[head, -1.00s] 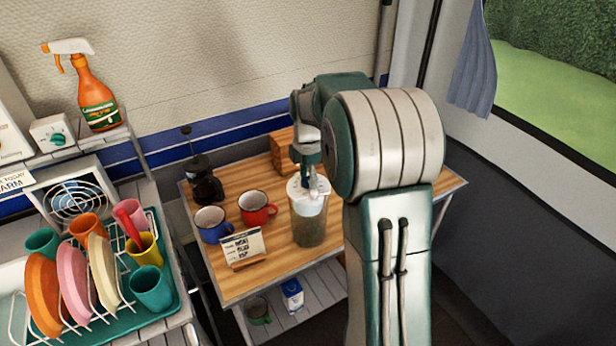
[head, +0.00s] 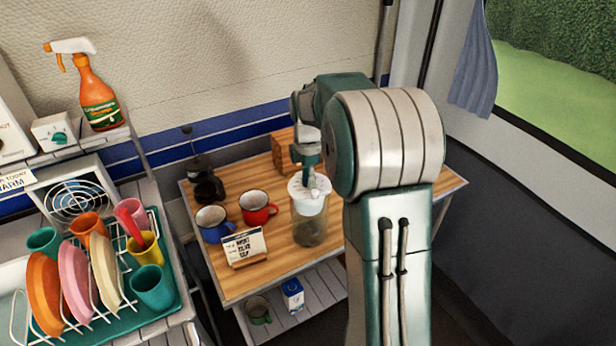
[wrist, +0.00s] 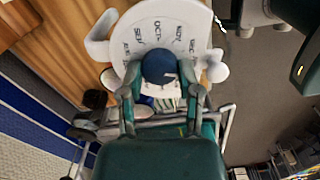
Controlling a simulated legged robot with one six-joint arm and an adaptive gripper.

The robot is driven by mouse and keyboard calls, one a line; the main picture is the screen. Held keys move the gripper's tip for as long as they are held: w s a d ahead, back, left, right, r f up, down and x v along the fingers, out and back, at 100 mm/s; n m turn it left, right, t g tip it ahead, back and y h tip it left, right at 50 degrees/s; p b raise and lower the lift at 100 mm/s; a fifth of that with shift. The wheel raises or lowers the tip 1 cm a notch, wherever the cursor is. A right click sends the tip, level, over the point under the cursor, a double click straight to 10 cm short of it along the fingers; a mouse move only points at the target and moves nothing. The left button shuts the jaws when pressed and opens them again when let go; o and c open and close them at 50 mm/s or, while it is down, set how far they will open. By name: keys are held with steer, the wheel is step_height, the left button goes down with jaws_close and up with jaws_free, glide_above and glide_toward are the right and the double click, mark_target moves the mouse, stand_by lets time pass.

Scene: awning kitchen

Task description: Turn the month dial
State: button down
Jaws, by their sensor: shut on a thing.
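The month dial is the round white lid (head: 301,196) of a clear jar (head: 309,230) on the wooden table. In the wrist view, the lid (wrist: 150,28) has month names around its face, OCT among them, and rounded lugs at its sides. A dark blue knob (wrist: 158,64) with a white pointer piece (wrist: 161,89) stands at its middle. My gripper (wrist: 161,98) is shut on the knob, a finger on each side. In the head view, my gripper (head: 310,178) comes down on the lid from above.
A red mug (head: 258,210), a blue mug (head: 213,226) and a small card (head: 245,247) stand left of the jar. A coffee press (head: 205,183) is at the back left, a wooden block (head: 284,152) behind the jar. A dish rack stands further left.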

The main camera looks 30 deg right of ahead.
steer(key=m, duration=1.1)
steer(key=shift+m, duration=0.3)
steer(key=m, duration=0.5)
steer(key=shift+s+f, duration=0.1)
steer(key=m, duration=0.6)
steer(key=shift+m, duration=0.4)
steer(key=m, duration=1.1)
steer(key=shift+m, duration=0.4)
steer(key=m, duration=1.1)
